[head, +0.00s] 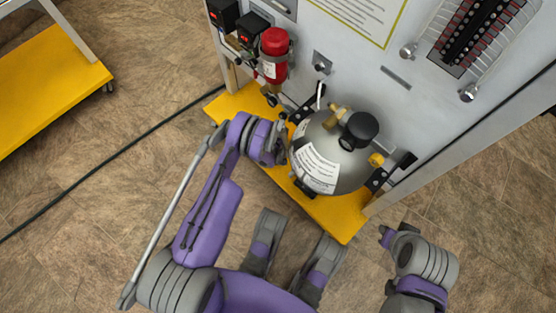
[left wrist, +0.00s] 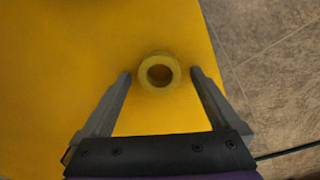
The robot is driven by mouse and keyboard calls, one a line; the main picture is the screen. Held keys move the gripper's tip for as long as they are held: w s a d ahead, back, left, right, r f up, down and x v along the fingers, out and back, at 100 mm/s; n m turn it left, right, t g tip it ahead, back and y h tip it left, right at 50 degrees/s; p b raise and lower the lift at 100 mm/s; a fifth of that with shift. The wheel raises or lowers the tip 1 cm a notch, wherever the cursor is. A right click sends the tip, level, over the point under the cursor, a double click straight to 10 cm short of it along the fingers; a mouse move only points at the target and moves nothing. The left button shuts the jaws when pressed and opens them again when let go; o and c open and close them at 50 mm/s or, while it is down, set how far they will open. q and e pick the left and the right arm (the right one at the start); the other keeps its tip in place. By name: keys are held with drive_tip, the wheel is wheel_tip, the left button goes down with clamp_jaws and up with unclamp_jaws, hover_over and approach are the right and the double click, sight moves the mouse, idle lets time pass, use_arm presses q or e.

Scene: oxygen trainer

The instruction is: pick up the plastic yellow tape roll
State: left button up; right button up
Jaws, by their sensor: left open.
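The yellow tape roll (left wrist: 159,72) is a small ring with a dark hole, lying flat on a yellow surface (left wrist: 60,60) in the left wrist view. My left gripper (left wrist: 160,73) is open, with one fingertip on each side of the roll and a small gap visible on both sides. I cannot tell from this view how far above the surface the fingertips are. In the head view my left wrist is beside the grey tank, over the yellow base (head: 335,215); the roll is hidden there.
The grey tank (head: 345,170) with a black knob stands on the base, close to my left wrist. A red cylinder (head: 273,55) and a white panel (head: 340,60) are behind. A yellow cart shelf (head: 50,85) is at the left. A black cable crosses the floor.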

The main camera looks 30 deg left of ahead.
use_arm(q)
drive_tip(key=c, duration=1.4)
drive_tip(key=shift+c, duration=0.2)
drive_tip(key=shift+r, duration=0.1)
